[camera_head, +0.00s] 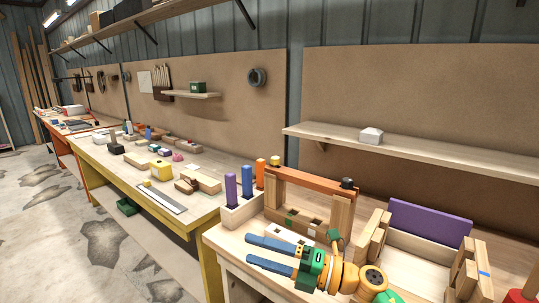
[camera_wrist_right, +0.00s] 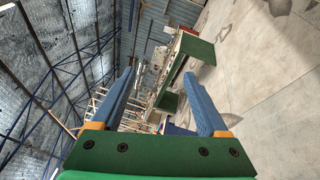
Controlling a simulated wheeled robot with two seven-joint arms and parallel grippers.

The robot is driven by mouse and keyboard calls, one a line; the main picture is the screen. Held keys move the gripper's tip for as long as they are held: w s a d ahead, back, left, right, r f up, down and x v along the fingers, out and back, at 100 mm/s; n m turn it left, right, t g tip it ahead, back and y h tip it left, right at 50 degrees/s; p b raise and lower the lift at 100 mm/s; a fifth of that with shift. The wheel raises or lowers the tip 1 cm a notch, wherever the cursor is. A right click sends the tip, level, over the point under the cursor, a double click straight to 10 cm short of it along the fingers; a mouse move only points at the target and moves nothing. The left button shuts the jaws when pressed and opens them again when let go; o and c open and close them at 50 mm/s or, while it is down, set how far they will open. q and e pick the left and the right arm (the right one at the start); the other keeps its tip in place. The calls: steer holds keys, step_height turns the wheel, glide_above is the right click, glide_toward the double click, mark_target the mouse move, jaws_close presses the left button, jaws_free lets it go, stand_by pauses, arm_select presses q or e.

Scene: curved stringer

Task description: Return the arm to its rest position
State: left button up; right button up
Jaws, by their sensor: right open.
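My right gripper (camera_head: 249,249) has two blue fingers pointing left in the head view, spread apart with nothing between them. Its green and orange wrist (camera_head: 318,268) shows above the near workbench (camera_head: 232,247), at the bench's left part. In the right wrist view the two blue fingers of the gripper (camera_wrist_right: 159,74) stand apart, with the distant room between them. My left gripper is not in view.
A wooden frame with an orange top bar (camera_head: 310,186) stands behind the gripper. A purple board (camera_head: 429,222) stands in a wooden holder at right. A yellow-edged bench (camera_head: 150,208) extends left; the floor (camera_head: 60,225) there is clear.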

steer(key=w+d+f+m+t+h, duration=0.1)
steer(key=w+d+m+t+h, duration=0.2)
steer(key=m+t, duration=0.4)
steer(key=w+d+f+m+t+h, duration=0.1)
steer(key=d+m+t+h, duration=0.3)
steer(key=m, duration=0.5)
steer(key=s+d+f+m+g+h, duration=0.1)
steer(key=s+d+f+m+h, duration=0.2)
steer(key=d+f+m+h, duration=0.25)
steer(key=s+d+f+m+g+h, duration=0.1)
steer(key=s+d+f+m+h, duration=0.3)
steer(key=f+m, duration=0.4)
steer(key=s+d+f+m+g+h, duration=0.1)
steer(key=s+f+g, duration=0.3)
steer(key=s, duration=0.4)
steer(key=s+f+m+g, duration=0.1)
steer(key=s+f+g, duration=0.25)
steer(key=s, duration=0.35)
steer(key=s+d+f+m+g+h, duration=0.1)
steer(key=s+f+m+g, duration=0.1)
steer(key=s+f+g, duration=0.45)
step_height(320, 180, down, 9)
steer(key=s+t, duration=0.1)
steer(key=t, duration=0.1)
steer(key=s+d+f+g, duration=0.1)
steer(key=s+d+f, duration=0.1)
steer(key=s+f, duration=1.2)
steer(key=shift+s+d+f+n+g, duration=0.2)
steer(key=shift+f+n+g, duration=0.15)
steer(key=shift+f, duration=0.4)
